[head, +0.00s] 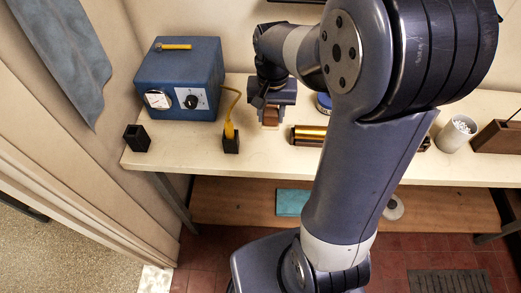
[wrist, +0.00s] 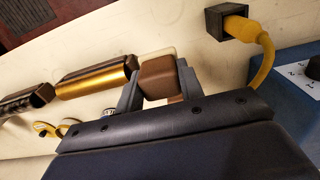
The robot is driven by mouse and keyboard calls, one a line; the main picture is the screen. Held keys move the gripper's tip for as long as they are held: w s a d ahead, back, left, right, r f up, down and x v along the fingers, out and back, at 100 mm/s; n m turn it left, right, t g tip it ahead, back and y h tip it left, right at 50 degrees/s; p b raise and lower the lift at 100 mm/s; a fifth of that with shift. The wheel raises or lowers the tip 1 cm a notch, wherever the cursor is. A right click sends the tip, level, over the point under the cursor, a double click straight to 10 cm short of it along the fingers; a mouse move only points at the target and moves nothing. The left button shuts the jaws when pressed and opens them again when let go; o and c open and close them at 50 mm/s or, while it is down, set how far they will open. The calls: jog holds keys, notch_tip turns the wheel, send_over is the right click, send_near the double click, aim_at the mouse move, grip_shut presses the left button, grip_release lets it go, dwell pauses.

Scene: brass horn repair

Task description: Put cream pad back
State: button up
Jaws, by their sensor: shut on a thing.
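My gripper (head: 271,107) is over the bench, between the blue box and the brass tube. It is shut on a brown block, which shows between the fingers (wrist: 158,86) in the wrist view. The brown block (wrist: 158,72) has a cream layer (wrist: 152,54) along its far side, seemingly the cream pad; only a strip of it shows. In the head view the brown block (head: 271,118) hangs below the gripper, and no cream is clear there. I cannot tell whether the pad touches the bench.
The brass tube (head: 308,134) lies just right of the gripper. A black holder with a yellow corded tool (head: 230,138) stands left, by the blue box (head: 181,80). Another black holder (head: 137,138) sits at the bench's left end. A white cup (head: 457,133) stands far right.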

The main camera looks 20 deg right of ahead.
notch_tip(320, 180, down, 10)
jog(key=shift+r, duration=0.1)
dwell(0.4)
jog(key=shift+f, duration=0.25)
jog(key=o, duration=1)
jog(key=shift+c, duration=0.2)
jog(key=shift+r, duration=0.15)
notch_tip(320, 180, up, 12)
jog(key=shift+r, duration=0.1)
